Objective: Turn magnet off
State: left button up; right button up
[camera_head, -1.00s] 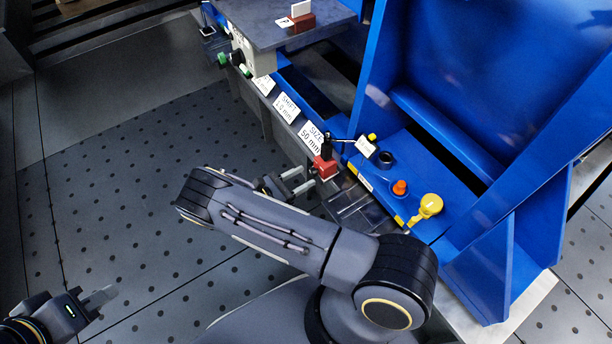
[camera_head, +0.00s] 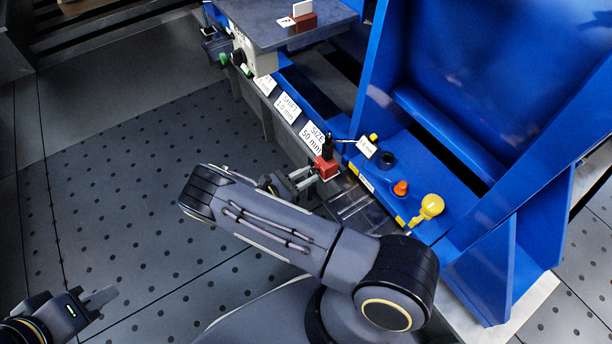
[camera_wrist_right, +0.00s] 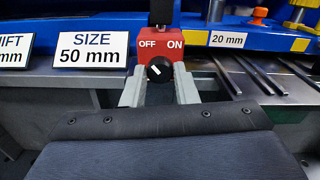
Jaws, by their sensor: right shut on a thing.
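The magnet base is a red block (camera_wrist_right: 158,50) marked OFF on the left and ON on the right, with a black knob (camera_wrist_right: 159,71) on its front. The knob's white mark slants toward the upper left. The block also shows in the head view (camera_head: 326,167), with a black post on top. My right gripper (camera_wrist_right: 159,88) is shut on the knob, one finger on each side of it; it also shows in the head view (camera_head: 312,178). My left gripper (camera_head: 104,298) is low at the far left, away from everything; its finger gap is unclear.
A "SIZE 50 mm" sign (camera_wrist_right: 91,50) stands left of the magnet. A "20 mm" tag (camera_wrist_right: 227,40), an orange knob (camera_head: 401,188) and a yellow knob (camera_head: 431,206) are to its right. Blue machine walls (camera_head: 500,90) rise behind. The perforated floor (camera_head: 110,180) at left is clear.

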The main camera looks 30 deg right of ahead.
jog(key=shift+m, duration=0.3)
jog(key=m+b, duration=0.2)
jog(key=m, duration=0.1)
jog(key=shift+f, duration=0.1)
jog(key=m+b, duration=0.1)
jog(key=m, duration=0.2)
jog(key=shift+s+m, duration=0.1)
jog(key=shift+m, duration=0.2)
jog(key=m+b, duration=0.2)
jog(key=m, duration=0.2)
jog(key=shift+m, duration=0.3)
jog(key=shift+m+b, duration=0.7)
jog(key=shift+m, duration=1.1)
jog(key=o, duration=1)
